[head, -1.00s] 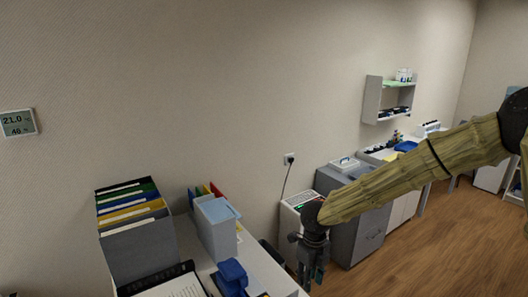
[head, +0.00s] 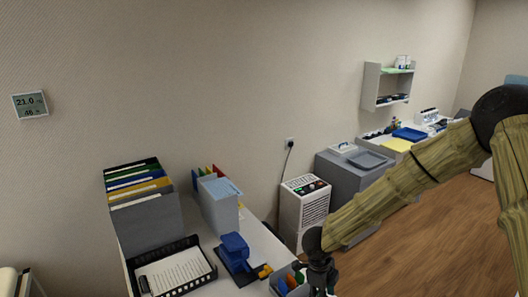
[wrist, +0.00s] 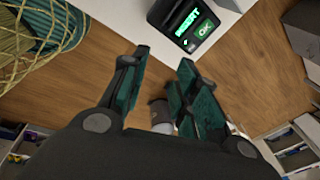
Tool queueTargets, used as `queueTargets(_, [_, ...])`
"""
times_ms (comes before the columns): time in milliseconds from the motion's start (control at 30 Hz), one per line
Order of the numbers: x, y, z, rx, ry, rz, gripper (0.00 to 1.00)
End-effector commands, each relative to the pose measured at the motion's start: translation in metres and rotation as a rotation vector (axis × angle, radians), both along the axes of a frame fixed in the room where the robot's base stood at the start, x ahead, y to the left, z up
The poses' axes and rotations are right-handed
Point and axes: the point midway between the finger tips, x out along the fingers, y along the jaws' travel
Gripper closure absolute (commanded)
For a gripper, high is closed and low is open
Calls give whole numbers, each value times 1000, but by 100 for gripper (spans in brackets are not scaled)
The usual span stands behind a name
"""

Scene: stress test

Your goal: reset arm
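My arm (head: 400,185) reaches in from the right of the head view, covered in a brownish, bark-like texture, and slopes down to the left. My gripper (head: 322,280) hangs at its end near the bottom edge, beside the right end of the desk, and is partly cut off there. In the wrist view my gripper (wrist: 163,60) shows two dark green fingers with a clear gap between them. Nothing is held between them.
The white desk (head: 205,240) holds a file box (head: 145,215), a paper tray (head: 175,270) and a blue stapler-like object (head: 235,250). A white vented unit (head: 303,208) stands behind the gripper. A black device (wrist: 185,22) with a green display shows in the wrist view. Wooden floor lies open at right.

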Motion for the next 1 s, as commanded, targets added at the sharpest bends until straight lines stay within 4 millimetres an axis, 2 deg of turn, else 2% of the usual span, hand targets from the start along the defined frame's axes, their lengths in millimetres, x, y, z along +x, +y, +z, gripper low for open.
queueTargets(33, [-8,-5,-20,-24,6,56,70])
queueTargets(200, [-40,-22,-81,-116,23,329,70])
queueTargets(500, [-111,-45,-176,-211,83,881,70])
queueTargets(767, [-187,-51,-241,-198,148,1368,70])
queueTargets(1000, [-272,-50,-283,-98,197,1799,70])
